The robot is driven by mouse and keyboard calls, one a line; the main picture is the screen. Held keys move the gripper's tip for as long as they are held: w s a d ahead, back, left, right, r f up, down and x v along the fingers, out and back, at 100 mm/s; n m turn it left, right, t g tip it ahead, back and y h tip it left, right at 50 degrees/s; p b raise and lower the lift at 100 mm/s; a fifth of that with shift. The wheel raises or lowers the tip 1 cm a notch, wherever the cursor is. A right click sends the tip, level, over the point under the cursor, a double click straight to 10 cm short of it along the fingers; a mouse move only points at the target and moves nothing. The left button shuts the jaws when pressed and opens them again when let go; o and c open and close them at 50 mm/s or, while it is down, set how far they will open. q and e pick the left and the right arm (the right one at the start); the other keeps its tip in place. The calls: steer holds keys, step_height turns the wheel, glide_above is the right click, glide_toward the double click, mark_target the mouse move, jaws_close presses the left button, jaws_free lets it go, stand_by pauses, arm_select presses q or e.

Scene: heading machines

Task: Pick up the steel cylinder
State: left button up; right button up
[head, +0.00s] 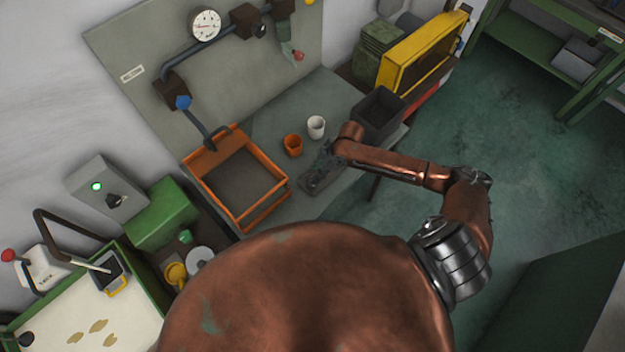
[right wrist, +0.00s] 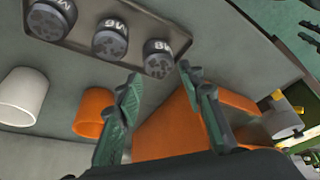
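My right gripper (head: 325,160) is over the workbench, above a small dark tray (head: 315,188). In the right wrist view the gripper (right wrist: 158,82) is open, its two green fingers apart with nothing between them. Several short dark grey metal cylinders with white lettering stand in the tray (right wrist: 90,42); the left one (right wrist: 50,18), middle one (right wrist: 110,40) and right one (right wrist: 158,58) show. The right one is just beyond the fingertips. A pale grey cylinder (right wrist: 280,120) lies farther right in that view. I cannot tell which is the steel cylinder. My left gripper is out of view.
An orange cup (head: 293,145) and a white cup (head: 316,127) stand by the tray. An orange-rimmed bin (head: 285,190) is to the left and a dark bin (head: 379,110) to the right. Pipework with a gauge (head: 206,25) rises behind. Green floor is free at right.

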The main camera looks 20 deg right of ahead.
mark_target(312, 178)
steer(key=p+x, duration=0.1)
steer(key=x, duration=0.4)
steer(key=shift+f, duration=0.45)
steer(key=shift+c, duration=0.6)
jaws_close()
